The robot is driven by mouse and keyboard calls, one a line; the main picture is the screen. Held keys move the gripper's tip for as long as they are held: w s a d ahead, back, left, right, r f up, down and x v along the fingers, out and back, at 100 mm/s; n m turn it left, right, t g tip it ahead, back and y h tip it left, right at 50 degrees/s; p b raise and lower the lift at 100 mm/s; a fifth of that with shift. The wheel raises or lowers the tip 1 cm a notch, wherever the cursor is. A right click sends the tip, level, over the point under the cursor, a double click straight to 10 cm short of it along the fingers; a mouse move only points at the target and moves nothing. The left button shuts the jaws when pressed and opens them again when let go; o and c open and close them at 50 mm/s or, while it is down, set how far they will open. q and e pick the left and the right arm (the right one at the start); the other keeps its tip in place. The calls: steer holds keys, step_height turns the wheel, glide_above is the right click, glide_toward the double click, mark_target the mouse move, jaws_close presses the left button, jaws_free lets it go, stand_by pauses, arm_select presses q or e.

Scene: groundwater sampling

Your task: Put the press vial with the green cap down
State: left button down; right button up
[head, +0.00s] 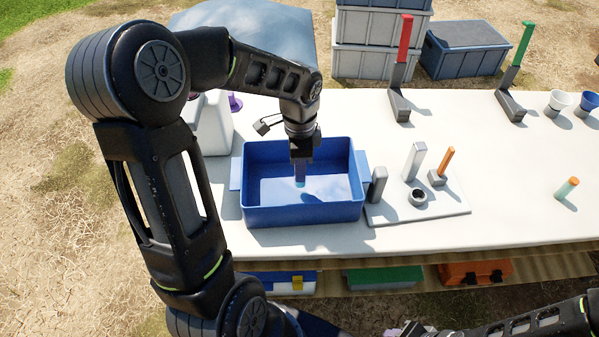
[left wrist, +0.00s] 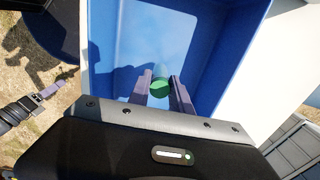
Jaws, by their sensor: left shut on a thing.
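My left gripper (head: 300,172) points down inside the walls of a blue tub (head: 300,215). It is shut on the press vial with the green cap. In the left wrist view the green cap (left wrist: 160,87) shows between the two fingers (left wrist: 158,95), with the tub floor beyond. In the head view only a small pale teal end of the vial (head: 300,185) shows below the fingers. I cannot tell whether it touches the tub floor. My right gripper (head: 408,329) is partly in view at the bottom edge, and its jaw state is unclear.
Right of the tub, a pale board (head: 440,208) carries a grey block, a white post, a ring and an orange-topped holder. An orange-capped vial (head: 567,188) stands farther right. Red (head: 404,45) and green (head: 524,45) levers stand behind. White table is clear between them.

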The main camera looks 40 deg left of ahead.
arm_select(q)
step_height(320, 180, down, 3)
steer(key=shift+r, duration=0.1)
steer(key=shift+f, duration=0.25)
steer(key=c, duration=1.2)
jaws_free()
steer(key=shift+r, duration=0.1)
steer(key=shift+o, duration=0.2)
steer(key=shift+r, duration=0.1)
steer(key=shift+r, duration=0.25)
step_height(320, 180, up, 12)
steer(key=shift+f, duration=0.2)
